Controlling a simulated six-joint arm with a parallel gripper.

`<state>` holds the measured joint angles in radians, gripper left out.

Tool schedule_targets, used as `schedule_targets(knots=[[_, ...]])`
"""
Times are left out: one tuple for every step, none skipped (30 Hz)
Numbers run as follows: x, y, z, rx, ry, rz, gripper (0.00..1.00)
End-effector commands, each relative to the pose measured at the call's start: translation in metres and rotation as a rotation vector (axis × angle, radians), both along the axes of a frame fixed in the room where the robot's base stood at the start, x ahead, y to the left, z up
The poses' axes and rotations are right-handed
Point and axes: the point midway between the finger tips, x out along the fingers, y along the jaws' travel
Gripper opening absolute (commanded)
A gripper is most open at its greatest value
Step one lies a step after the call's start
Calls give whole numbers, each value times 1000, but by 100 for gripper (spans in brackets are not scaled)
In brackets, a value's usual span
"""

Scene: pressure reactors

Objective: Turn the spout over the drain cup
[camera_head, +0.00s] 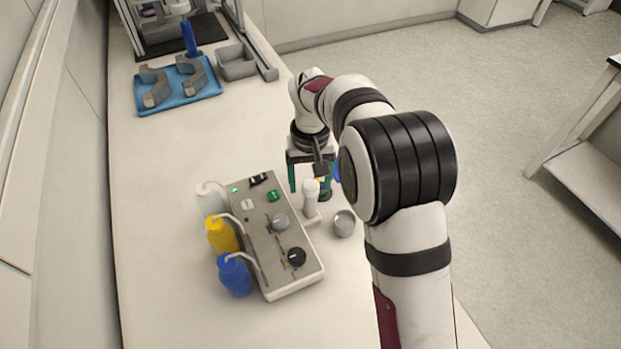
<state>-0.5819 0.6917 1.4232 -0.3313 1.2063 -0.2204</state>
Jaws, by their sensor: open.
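A white upright post with a rounded head (311,201), which looks like the spout fitting, stands at the right edge of a grey control panel (262,238). The direction its outlet points cannot be made out. A small metal cup (344,224), likely the drain cup, stands just right of the post on the table. My gripper (308,190) points down at the post's head with its green fingers apart. It is open and holds nothing that I can see. My arm and gripper hide part of the area behind the post, and contact cannot be told.
The panel carries knobs and buttons. White, yellow (222,235) and blue (235,277) bottles with bent tubes line its left side. A blue tray (205,92) with grey holders and a grey bin (236,62) sit farther back. The table (160,190) is clear left of the panel.

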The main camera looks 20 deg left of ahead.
Motion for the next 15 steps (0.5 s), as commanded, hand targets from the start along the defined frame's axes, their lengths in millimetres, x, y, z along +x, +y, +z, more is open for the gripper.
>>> schedule_targets(knots=[[0, 0, 0, 0, 0, 0, 77], [0, 0, 0, 0, 0, 0, 77], [0, 0, 0, 0, 0, 0, 77], [0, 0, 0, 0, 0, 0, 77], [0, 0, 0, 0, 0, 0, 77], [0, 0, 0, 0, 0, 0, 75], [0, 0, 0, 0, 0, 0, 70], [0, 0, 0, 0, 0, 0, 64], [0, 0, 0, 0, 0, 0, 57], [0, 0, 0, 0, 0, 0, 52], [0, 0, 0, 0, 0, 0, 46], [0, 0, 0, 0, 0, 0, 39], [0, 0, 0, 0, 0, 0, 34], [0, 0, 0, 0, 0, 0, 28], [0, 0, 0, 0, -1, 0, 21]])
